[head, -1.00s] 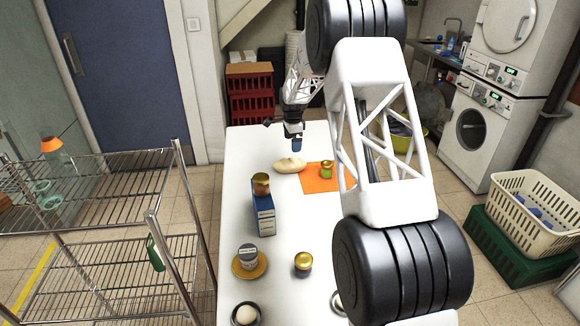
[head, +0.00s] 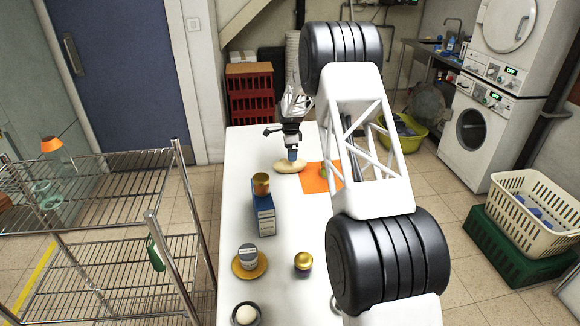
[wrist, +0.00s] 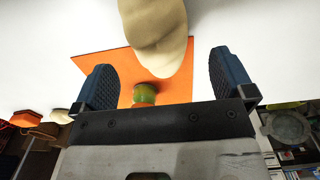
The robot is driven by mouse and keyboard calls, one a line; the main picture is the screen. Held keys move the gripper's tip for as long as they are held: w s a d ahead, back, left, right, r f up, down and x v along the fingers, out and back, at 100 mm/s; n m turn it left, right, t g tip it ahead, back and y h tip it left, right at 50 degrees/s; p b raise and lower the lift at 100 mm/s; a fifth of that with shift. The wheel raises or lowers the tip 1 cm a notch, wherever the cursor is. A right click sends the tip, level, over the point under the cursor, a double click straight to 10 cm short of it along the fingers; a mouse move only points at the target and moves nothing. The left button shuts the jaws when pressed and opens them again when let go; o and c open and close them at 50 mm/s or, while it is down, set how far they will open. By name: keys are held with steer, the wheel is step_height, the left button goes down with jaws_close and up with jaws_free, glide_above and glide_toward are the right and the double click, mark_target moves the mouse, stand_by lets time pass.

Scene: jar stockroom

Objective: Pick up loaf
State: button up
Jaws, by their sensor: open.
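The loaf (head: 286,167) is pale and oblong and lies on the white table, just left of an orange mat (head: 312,181). My gripper (head: 292,155) is over the loaf in the head view and covers part of it. In the wrist view the loaf (wrist: 158,32) shows ahead of and between the two blue padded fingers of my gripper (wrist: 168,80). The fingers are open and apart, with nothing held. Whether they touch the loaf I cannot tell.
A green jar (wrist: 145,94) stands on the orange mat. A jar on a yellow saucer (head: 262,271), a gold-topped jar (head: 303,262) and a bowl with a white ball (head: 246,315) are closer still.

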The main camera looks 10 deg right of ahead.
mark_target(290, 164)
steer(key=shift+f, duration=0.85)
steer(key=shift+s+a+f, duration=0.1)
steer(key=shift+s+f, duration=0.05)
steer(key=shift+f, duration=2.45)
steer(key=c, duration=1)
steer(key=shift+r, duration=0.15)
